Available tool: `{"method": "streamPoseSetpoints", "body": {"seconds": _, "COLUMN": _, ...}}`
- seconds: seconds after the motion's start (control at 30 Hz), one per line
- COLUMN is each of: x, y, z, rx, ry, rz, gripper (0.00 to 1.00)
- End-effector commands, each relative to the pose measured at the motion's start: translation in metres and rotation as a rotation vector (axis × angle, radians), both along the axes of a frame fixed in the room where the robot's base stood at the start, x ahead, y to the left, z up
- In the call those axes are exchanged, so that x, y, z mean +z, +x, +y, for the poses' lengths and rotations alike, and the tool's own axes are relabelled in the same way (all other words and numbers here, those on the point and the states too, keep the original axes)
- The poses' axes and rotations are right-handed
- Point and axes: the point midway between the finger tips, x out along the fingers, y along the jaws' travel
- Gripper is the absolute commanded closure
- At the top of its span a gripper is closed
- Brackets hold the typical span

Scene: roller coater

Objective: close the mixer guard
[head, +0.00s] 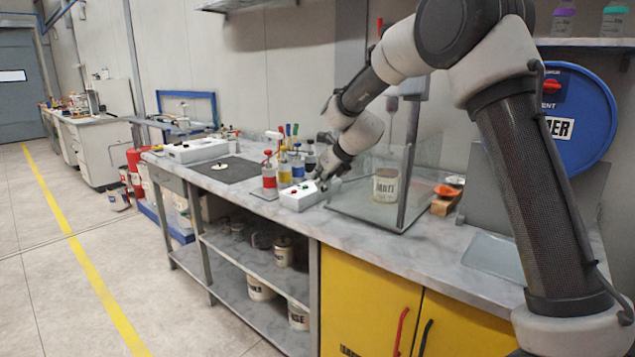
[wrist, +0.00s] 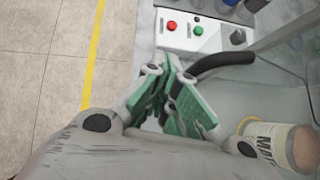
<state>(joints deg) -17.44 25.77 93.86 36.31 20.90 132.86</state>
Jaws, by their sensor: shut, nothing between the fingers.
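The mixer guard (head: 426,180) is a clear box-like enclosure on the bench, with a jar (head: 386,186) inside it. I cannot tell how far its panel stands open. My gripper (head: 322,184) is just left of the guard, above the white control box (head: 300,196). In the wrist view my gripper (wrist: 180,88) has its green-padded fingers together with nothing between them. A dark curved handle (wrist: 222,62) starts close beside the fingertips and runs right to a clear panel edge; whether they touch is unclear. The jar (wrist: 265,142) shows at lower right.
The control box has a red (wrist: 172,25) and a green button (wrist: 198,30). Coloured bottles (head: 269,176) stand behind it on the left. An orange-topped item (head: 446,191) and a blue drum (head: 580,118) are to the right. The floor (head: 180,290) in front is clear.

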Motion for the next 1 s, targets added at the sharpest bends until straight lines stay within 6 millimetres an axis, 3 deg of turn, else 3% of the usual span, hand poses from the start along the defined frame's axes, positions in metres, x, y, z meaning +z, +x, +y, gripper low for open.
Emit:
{"method": "streamPoseSetpoints", "body": {"seconds": 0.3, "x": 0.000, "y": 0.023, "z": -0.012, "rx": -0.001, "ry": 0.001, "rz": -0.001, "gripper": 1.00}}
{"method": "streamPoseSetpoints", "body": {"seconds": 1.0, "x": 0.000, "y": 0.027, "z": -0.015, "rx": -0.001, "ry": 0.001, "rz": 0.000, "gripper": 1.00}}
